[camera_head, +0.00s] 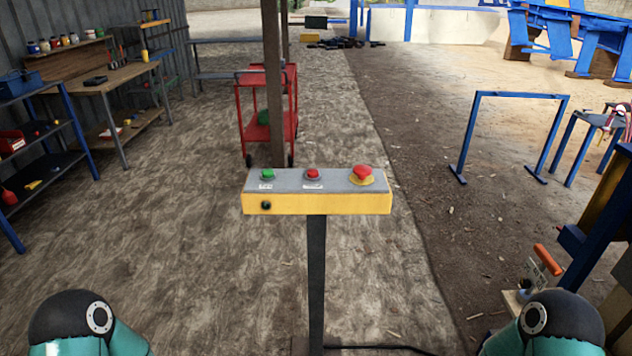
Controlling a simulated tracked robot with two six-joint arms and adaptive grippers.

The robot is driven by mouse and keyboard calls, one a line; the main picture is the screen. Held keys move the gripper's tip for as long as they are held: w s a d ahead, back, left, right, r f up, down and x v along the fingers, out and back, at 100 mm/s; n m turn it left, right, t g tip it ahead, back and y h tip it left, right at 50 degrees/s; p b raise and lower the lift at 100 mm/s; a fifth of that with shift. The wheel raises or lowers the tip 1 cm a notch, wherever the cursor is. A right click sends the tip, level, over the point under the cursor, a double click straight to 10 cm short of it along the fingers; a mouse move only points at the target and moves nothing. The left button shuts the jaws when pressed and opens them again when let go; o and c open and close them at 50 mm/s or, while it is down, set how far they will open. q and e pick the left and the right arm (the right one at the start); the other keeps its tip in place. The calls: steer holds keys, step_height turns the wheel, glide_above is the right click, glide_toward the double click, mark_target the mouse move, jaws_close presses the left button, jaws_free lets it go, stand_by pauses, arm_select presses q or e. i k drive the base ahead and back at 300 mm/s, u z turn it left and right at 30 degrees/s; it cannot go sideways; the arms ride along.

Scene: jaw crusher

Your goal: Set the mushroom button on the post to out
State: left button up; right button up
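The control box (317,203) sits on top of a dark post (316,270) in the middle of the head view. The red mushroom button (362,172) stands on a yellow collar at the right end of the box's grey top. Whether it is pressed in or out cannot be told at this size. A green button (267,174) is at the left end and a smaller red button (312,173) is in the middle. Only rounded dark and teal parts of my two arms show at the bottom corners. Neither gripper is in view.
A red cart (267,115) stands behind the post beside a brown pillar (274,80). Shelves and a workbench (110,78) line the left. Blue frames (515,96) and a lever with an orange handle (548,260) are on the right. A cable lies by the post's foot.

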mark_target(362, 171)
steer(key=k, duration=0.55)
steer(key=u, duration=0.45)
steer(key=i, duration=1.4)
steer(key=z, duration=0.5)
